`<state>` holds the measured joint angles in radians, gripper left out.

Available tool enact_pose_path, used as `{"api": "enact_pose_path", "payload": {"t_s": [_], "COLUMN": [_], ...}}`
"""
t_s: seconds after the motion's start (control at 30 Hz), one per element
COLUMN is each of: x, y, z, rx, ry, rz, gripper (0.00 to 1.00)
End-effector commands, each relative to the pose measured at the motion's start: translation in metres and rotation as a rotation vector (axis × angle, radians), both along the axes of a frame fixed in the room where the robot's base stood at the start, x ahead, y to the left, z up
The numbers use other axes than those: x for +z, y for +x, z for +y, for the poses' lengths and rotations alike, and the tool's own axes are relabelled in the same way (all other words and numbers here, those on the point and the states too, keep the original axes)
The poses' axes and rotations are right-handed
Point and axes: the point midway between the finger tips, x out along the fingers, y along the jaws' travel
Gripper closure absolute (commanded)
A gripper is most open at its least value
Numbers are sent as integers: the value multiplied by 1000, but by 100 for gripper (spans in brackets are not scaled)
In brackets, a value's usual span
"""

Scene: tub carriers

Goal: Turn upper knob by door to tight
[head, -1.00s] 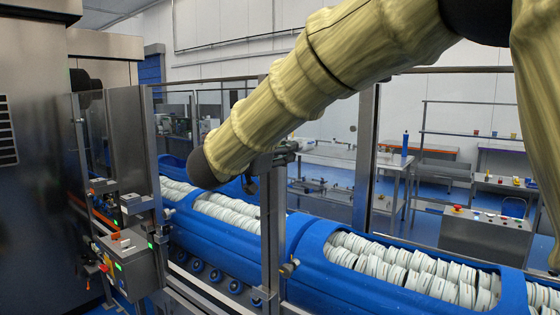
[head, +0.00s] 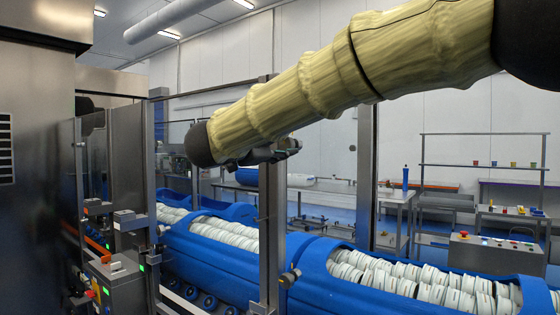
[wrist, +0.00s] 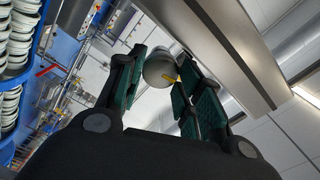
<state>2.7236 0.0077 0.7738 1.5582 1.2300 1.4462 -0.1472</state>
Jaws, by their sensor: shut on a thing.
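The upper knob (wrist: 157,70) is a rounded grey piece with a yellow mark, seen in the wrist view beside a broad metal post (wrist: 222,45). My gripper (wrist: 163,64) has its dark green finger pads on either side of the knob and is shut on it. In the head view my gripper (head: 272,151) is at the upper part of the upright post (head: 271,215), and the upper knob is hidden there. A lower knob (head: 289,278) sticks out from the same post further down.
Blue tub carriers (head: 315,270) filled with white discs run behind the post. A control box (head: 115,270) with green lights stands at lower left beside a steel cabinet (head: 35,200). Benches and shelves stand further back right.

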Motion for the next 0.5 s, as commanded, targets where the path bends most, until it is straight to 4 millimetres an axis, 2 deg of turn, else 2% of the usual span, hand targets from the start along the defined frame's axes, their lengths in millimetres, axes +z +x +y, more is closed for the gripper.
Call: {"api": "enact_pose_path", "payload": {"t_s": [0.03,0.5], "x": [-6,-2], "y": [0,0], "z": [0,0], "rx": [0,-1], "ry": [24,143], "rz": [-16,-102], "gripper": [88,88]}}
